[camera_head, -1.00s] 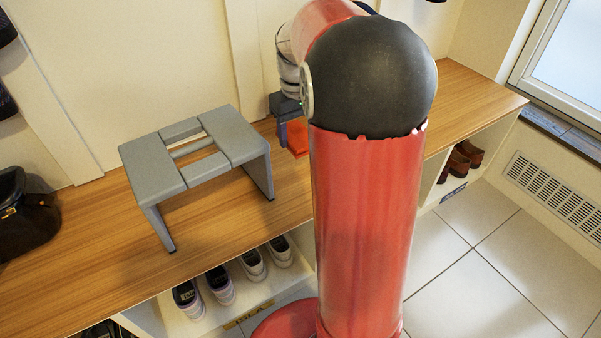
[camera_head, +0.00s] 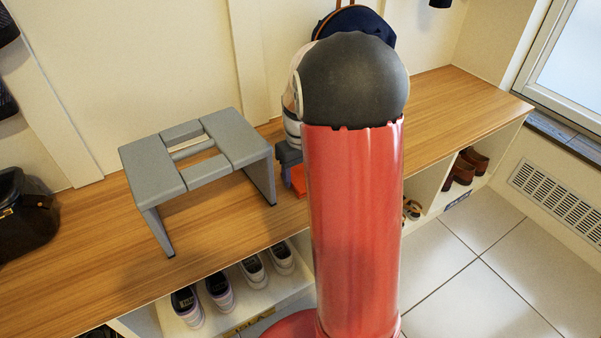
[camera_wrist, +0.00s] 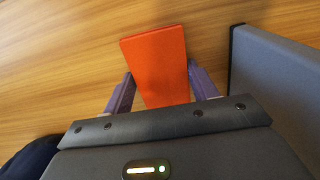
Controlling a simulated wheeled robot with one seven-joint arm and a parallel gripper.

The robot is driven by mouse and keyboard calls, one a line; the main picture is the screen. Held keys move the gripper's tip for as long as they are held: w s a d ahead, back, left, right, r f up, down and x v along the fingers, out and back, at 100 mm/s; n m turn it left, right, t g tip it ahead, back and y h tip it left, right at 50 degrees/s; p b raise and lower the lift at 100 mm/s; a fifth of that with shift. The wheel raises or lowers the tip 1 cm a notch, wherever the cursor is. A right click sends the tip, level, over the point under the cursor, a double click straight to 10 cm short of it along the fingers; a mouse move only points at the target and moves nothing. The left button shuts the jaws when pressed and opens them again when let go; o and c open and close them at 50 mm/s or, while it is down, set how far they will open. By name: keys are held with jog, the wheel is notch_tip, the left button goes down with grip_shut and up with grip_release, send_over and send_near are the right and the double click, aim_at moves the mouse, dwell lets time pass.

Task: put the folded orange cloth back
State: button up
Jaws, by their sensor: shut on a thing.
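The folded orange cloth (camera_wrist: 158,62) is a flat orange block between the two purple fingers of my gripper (camera_wrist: 162,88) in the wrist view. My gripper is shut on it. In the head view a small part of the cloth (camera_head: 298,180) shows just left of my red arm, close over the wooden bench top. My gripper (camera_head: 288,172) is partly hidden there behind my arm. I cannot tell whether the cloth touches the bench.
A grey step stool (camera_head: 195,160) stands on the bench (camera_head: 90,225) left of my gripper; a grey panel (camera_wrist: 275,90) is close on the right in the wrist view. Shoes fill cubbies below. A dark bag (camera_head: 25,215) sits far left. The bench's right end is clear.

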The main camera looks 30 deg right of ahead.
aim_at(300, 175)
jog(key=shift+f, duration=0.2)
jog(key=o, duration=0.9)
jog(key=shift+o, duration=0.2)
jog(key=shift+r, duration=0.1)
notch_tip(300, 175, up, 12)
jog(key=p, duration=0.2)
jog(key=shift+r, duration=0.15)
